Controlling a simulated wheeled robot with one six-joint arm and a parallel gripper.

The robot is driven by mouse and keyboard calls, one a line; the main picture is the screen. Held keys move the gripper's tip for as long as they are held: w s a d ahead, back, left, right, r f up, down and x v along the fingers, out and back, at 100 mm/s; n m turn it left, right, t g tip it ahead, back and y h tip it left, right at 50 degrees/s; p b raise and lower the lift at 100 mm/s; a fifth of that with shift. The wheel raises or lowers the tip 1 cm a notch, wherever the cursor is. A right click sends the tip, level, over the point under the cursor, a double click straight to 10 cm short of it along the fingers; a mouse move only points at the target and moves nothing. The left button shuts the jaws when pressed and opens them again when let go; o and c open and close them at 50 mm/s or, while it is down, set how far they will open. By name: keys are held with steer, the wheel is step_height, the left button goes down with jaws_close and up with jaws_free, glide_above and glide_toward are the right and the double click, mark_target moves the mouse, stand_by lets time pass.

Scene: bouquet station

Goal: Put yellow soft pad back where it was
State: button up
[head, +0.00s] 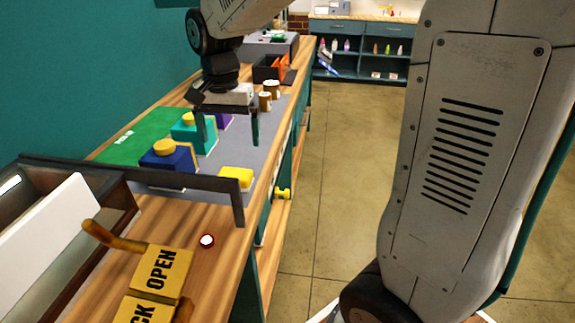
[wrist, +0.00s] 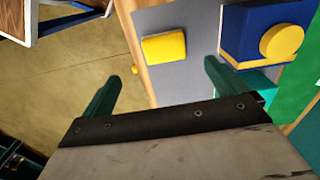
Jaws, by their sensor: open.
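The yellow soft pad (head: 236,177) lies flat on the grey mat (head: 258,150) near the bench's right edge, right of the blue block with a yellow round top (head: 168,160). The pad also shows in the wrist view (wrist: 164,47), with the blue block (wrist: 258,40) to its right. My gripper (head: 228,132) is open and empty, above the mat and beyond the pad in the head view. In the wrist view the pad appears past the gap between my fingertips (wrist: 164,76), not touching them.
A teal block (head: 195,133) and a purple block stand behind the blue one, by a green sheet (head: 135,133). A dark rail (head: 190,180) crosses in front of the pad. Jars (head: 265,101) stand farther back.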

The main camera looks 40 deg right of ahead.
steer(key=s+d+r+n+t, duration=0.1)
steer(key=s+n, duration=0.7)
steer(key=s, duration=1.7)
steer(key=shift+d+r+n, duration=0.4)
steer(key=shift+d+r, duration=0.1)
steer(key=shift+d, duration=0.6)
